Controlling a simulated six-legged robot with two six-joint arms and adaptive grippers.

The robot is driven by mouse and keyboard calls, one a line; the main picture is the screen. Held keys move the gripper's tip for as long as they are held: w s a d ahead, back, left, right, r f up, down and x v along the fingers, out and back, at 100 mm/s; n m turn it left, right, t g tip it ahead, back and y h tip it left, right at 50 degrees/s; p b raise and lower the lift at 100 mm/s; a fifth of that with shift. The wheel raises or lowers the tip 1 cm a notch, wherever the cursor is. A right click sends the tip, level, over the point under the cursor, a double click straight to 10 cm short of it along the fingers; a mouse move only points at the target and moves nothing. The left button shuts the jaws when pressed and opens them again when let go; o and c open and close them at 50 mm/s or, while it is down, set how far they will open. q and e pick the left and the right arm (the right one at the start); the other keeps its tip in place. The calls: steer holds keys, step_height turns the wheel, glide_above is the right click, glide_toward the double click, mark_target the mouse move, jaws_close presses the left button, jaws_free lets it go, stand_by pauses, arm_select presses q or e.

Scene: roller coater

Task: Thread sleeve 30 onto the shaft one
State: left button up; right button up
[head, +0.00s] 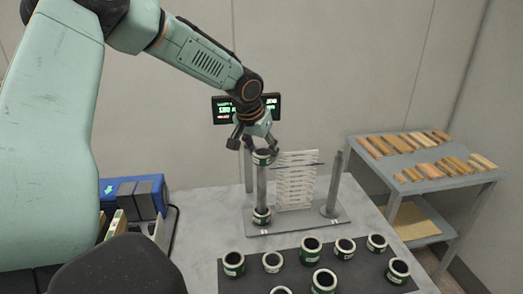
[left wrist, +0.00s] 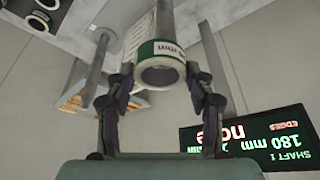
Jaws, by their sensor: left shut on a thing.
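Another sleeve (head: 262,216) is around the shaft's foot. My right gripper is not in view.
A dark mat (head: 345,272) in front holds several loose sleeves. A second shaft (head: 333,185) stands right on the grey base plate (head: 300,224), with a white rack (head: 295,180) between. A lit display (left wrist: 250,140) reads "SHAFT 1, 180 mm". A side table (head: 425,182) is right.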

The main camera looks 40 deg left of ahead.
arm_select(q)
steer(key=shift+a+f, duration=0.1)
steer(key=shift+f, duration=0.25)
steer(key=shift+w+a+f, duration=0.1)
steer(key=shift+a+f, duration=0.2)
steer(key=shift+f, duration=0.1)
steer(key=shift+w+f+b, duration=0.15)
steer(key=shift+f+b, duration=0.1)
steer(key=shift+b, duration=0.1)
steer(key=shift+d+f, duration=0.1)
steer(key=shift+d, duration=0.05)
steer(key=o, duration=1)
steer(key=shift+a+f, duration=0.1)
steer(key=shift+a, duration=0.15)
steer(key=shift+c, duration=0.2)
steer(key=o, duration=0.4)
steer(key=shift+d, duration=0.2)
steer(key=shift+c, duration=0.2)
